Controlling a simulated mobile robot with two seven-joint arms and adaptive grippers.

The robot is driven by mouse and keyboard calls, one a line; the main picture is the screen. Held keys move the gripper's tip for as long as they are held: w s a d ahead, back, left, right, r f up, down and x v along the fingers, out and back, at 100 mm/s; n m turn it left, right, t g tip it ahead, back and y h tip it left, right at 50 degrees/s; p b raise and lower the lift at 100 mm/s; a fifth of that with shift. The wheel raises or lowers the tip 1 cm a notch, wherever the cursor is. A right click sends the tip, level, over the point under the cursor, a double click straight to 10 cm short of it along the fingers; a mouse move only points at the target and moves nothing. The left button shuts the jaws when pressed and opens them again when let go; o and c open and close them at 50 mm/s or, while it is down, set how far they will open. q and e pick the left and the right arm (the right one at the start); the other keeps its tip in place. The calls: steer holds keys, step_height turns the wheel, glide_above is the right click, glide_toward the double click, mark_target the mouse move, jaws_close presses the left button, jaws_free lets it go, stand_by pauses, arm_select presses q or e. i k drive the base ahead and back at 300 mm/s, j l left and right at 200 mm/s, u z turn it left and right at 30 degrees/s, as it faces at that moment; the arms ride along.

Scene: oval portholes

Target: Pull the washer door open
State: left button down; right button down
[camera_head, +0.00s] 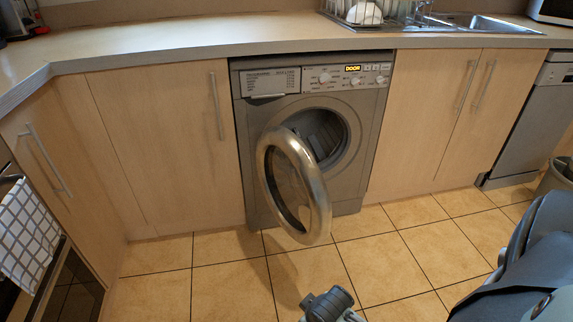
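The washer (348,180) is a silver-grey front loader set under the counter between wooden cabinets. Its round door (318,192), a silver ring around dark glass, stands swung well out from the drum opening (325,133), hinged on the opening's left side. The dark drum inside is visible. A grey piece of my arm or gripper (330,305) shows at the bottom edge, below and apart from the door; its fingers cannot be made out. A dark arm link of mine enters at the lower right. My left gripper is not in view.
Cabinets with bar handles (217,106) flank the washer. A checked towel (26,232) hangs at far left, and a grey appliance (525,130) stands at right beside a bin (556,178). The tiled floor (400,240) before the washer is clear.

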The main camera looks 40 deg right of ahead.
mark_target(316, 217)
steer(key=l+u, duration=0.35)
steer(key=l, duration=0.2)
steer(key=k+l+u, duration=0.1)
steer(key=l+u, duration=0.25)
steer(key=l, duration=0.15)
steer(key=k+l, duration=0.1)
steer(key=l, duration=0.3)
steer(key=k+l+u, duration=0.15)
steer(key=l, duration=0.6)
steer(key=k+u, duration=0.05)
